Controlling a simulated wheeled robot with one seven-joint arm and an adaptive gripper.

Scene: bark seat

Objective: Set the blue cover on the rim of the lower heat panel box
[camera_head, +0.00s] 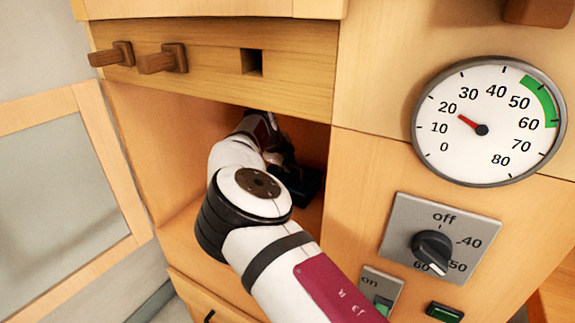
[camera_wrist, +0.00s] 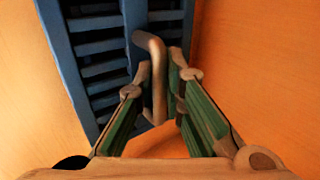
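The blue cover (camera_wrist: 62,50) shows at the top of the wrist view, with dark slots and a bent metal handle (camera_wrist: 154,75). My gripper (camera_wrist: 160,85) has one finger on each side of the handle, close against it, and looks shut on it. In the head view, my arm reaches into an open wooden compartment. My gripper there is dark and mostly hidden behind my arm. A dark shape (camera_head: 307,188) beside it may be part of the cover. I cannot make out the rim of the lower heat panel box in either view.
Compartment walls stand close around my arm. Two wooden pegs (camera_head: 140,57) stick out above the opening. A framed glass door (camera_head: 65,190) stands open at left. A gauge (camera_head: 489,122) and a control knob (camera_head: 432,250) sit on the right front panel.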

